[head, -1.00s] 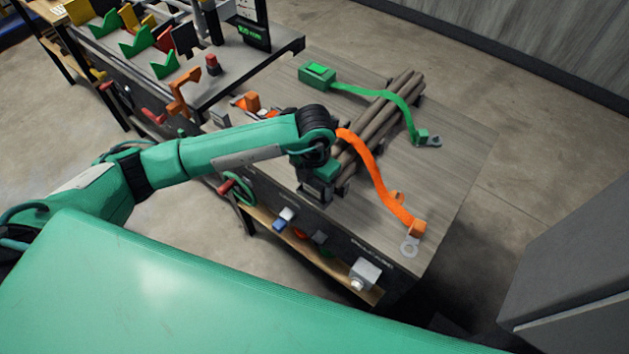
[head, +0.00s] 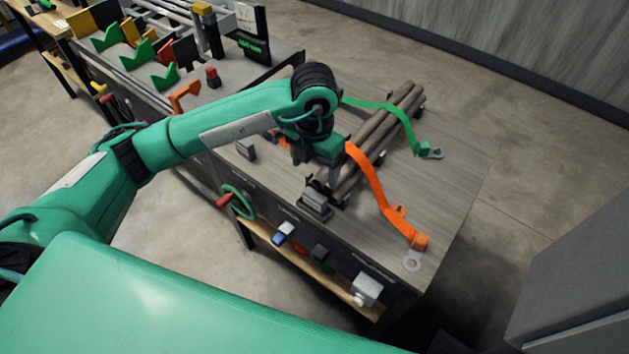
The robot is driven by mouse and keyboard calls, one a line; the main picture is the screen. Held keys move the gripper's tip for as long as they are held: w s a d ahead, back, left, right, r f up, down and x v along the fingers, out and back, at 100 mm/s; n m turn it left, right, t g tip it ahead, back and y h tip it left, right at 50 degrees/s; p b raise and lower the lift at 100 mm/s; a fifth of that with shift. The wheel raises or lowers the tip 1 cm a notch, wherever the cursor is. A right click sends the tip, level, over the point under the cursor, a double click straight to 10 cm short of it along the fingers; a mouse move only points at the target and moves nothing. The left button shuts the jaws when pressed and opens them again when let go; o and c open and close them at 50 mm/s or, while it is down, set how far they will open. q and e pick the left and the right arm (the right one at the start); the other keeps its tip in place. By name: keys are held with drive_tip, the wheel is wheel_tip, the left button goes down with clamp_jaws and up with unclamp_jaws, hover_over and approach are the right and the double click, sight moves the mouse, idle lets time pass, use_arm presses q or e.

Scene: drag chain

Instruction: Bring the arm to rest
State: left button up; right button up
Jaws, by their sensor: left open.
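My left arm reaches in from the left over the workbench (head: 455,190). Its gripper (head: 308,160) is open and points down above the bench, left of the bundle of brown logs (head: 374,140); I see nothing held in it. An orange strap (head: 372,185) runs from behind the gripper across the logs to an orange end with a metal ring at the front right. A green strap (head: 392,109) crosses the far part of the logs and ends at a green hook piece. The straps' left ends are hidden behind my arm. My right gripper is not in view.
A grey block (head: 315,205) stands on the bench's front edge. A green handwheel (head: 238,203) with a red handle and a grey knob box (head: 364,289) stick out of its front. A second table (head: 225,85) with green, red and yellow holders stands behind left.

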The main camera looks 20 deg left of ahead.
use_arm(q)
drive_tip(key=shift+r, duration=0.7)
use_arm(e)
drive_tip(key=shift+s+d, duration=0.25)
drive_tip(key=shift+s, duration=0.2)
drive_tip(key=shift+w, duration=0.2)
